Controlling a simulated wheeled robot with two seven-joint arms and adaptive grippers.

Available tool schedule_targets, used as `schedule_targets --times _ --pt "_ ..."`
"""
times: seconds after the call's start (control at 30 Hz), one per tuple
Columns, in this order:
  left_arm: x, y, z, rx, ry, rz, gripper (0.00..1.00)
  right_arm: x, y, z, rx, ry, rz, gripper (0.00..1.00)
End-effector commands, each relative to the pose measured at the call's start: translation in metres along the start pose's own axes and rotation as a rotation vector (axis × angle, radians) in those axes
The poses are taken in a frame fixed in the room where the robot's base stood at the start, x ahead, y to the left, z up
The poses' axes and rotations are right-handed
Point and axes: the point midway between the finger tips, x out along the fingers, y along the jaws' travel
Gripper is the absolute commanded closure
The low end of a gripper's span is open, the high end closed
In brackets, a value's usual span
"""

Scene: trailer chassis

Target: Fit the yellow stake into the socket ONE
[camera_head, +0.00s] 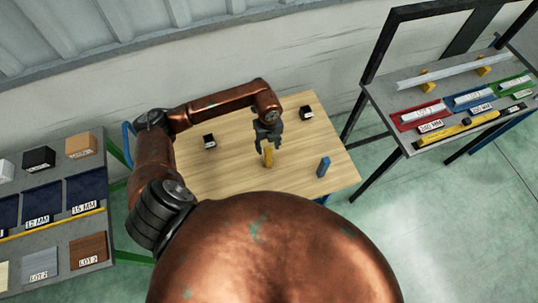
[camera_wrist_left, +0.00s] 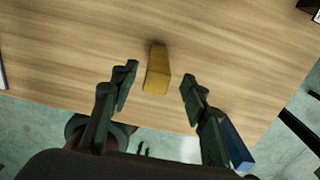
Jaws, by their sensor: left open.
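The yellow stake (camera_head: 268,157) stands on the wooden table below my left gripper (camera_head: 268,146). In the left wrist view the stake (camera_wrist_left: 157,72) shows between the two spread fingertips of my left gripper (camera_wrist_left: 159,74), with a gap on each side. The gripper is open and holds nothing. Two small black blocks with white labels, perhaps sockets, sit on the table: one at the left (camera_head: 209,141) and one at the back right (camera_head: 306,113). Their labels are too small to read, so I cannot tell which is ONE. My right gripper is not in view.
A blue block (camera_head: 323,166) stands on the right of the wooden table (camera_head: 222,172). A grey shelf (camera_head: 70,238) with boxes and bins is at the left. A dark-framed bench (camera_head: 395,96) with coloured trays stands at the right. The table's middle is mostly clear.

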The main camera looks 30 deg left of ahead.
Motion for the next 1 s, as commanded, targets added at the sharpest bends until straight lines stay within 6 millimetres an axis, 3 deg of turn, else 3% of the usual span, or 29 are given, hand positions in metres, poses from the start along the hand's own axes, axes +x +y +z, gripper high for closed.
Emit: schedule_targets --times 0.37,0.6,1.0 --pt "0.045 0.003 -0.005 -0.002 0.001 0.001 0.58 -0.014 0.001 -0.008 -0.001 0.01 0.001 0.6" --pt "0.05 0.003 -0.004 -0.001 -0.001 -0.001 0.58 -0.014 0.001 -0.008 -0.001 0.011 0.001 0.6" --pt "0.05 0.003 -0.004 -0.001 -0.001 0.0 0.85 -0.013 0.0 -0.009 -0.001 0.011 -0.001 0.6"
